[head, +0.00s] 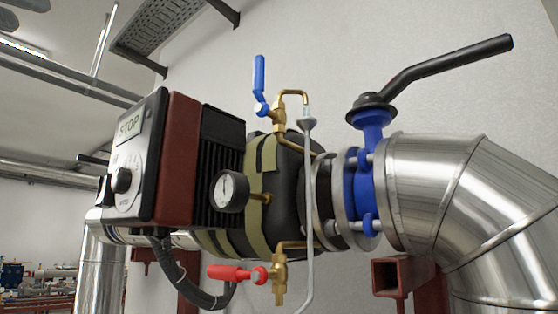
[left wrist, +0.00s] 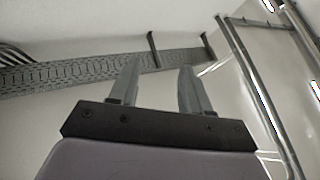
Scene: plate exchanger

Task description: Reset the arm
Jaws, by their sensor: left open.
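My left gripper (left wrist: 160,68) shows in the left wrist view, with its two fingers apart and nothing between them. The fingers point up toward the wall and ceiling, and no object touches them. I cannot make out either gripper in the head view. My right gripper is in neither view.
In the head view, a pump with a STOP panel (head: 130,125), a pressure gauge (head: 231,190), a blue-handled valve (head: 259,78), a red-handled valve (head: 237,272) and a black lever (head: 450,65) stand before the wall. A metal pipe (head: 440,170) fills the right. A cable tray (left wrist: 60,70) crosses above.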

